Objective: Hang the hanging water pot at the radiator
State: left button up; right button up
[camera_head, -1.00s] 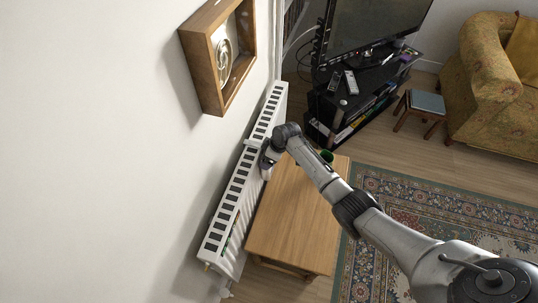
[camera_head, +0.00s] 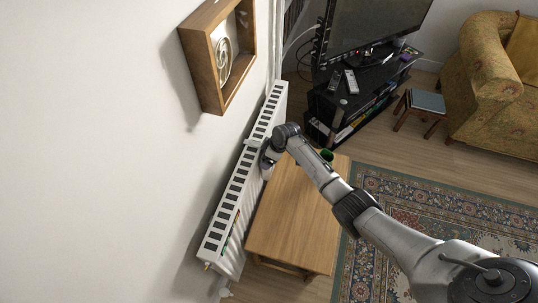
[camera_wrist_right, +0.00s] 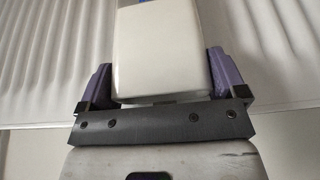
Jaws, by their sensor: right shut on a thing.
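The hanging water pot (camera_wrist_right: 160,45) is a white, smooth box-like vessel that fills the upper middle of the right wrist view. My right gripper (camera_wrist_right: 163,80) is shut on it, with a purple finger on either side. The white ribbed radiator (camera_wrist_right: 280,45) stands close behind the pot in that view. In the head view the radiator (camera_head: 214,238) runs along the wall with a slotted top, and my right gripper (camera_head: 267,160) is at its front side, about midway. A small white part of the pot (camera_head: 254,143) shows at the radiator's top edge. Whether its hook rests there is unclear. My left gripper is not in view.
A wooden table (camera_head: 290,225) stands right beside the radiator, under my arm, with a green cup (camera_head: 327,155) on it. A wooden wall box (camera_head: 206,68) hangs above. A TV stand (camera_head: 365,95), stool (camera_head: 420,110) and armchair (camera_head: 500,85) are farther off.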

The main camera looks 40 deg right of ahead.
jog(key=shift+a+f+b, duration=0.1)
jog(key=shift+f+b, duration=0.2)
jog(key=shift+f, duration=0.2)
dwell(0.5)
jog(key=o, duration=0.6)
jog(key=shift+w, duration=0.1)
jog(key=shift+p+v, duration=1.15)
jog(key=shift+v, duration=5.85)
jog(key=shift+f, duration=0.15)
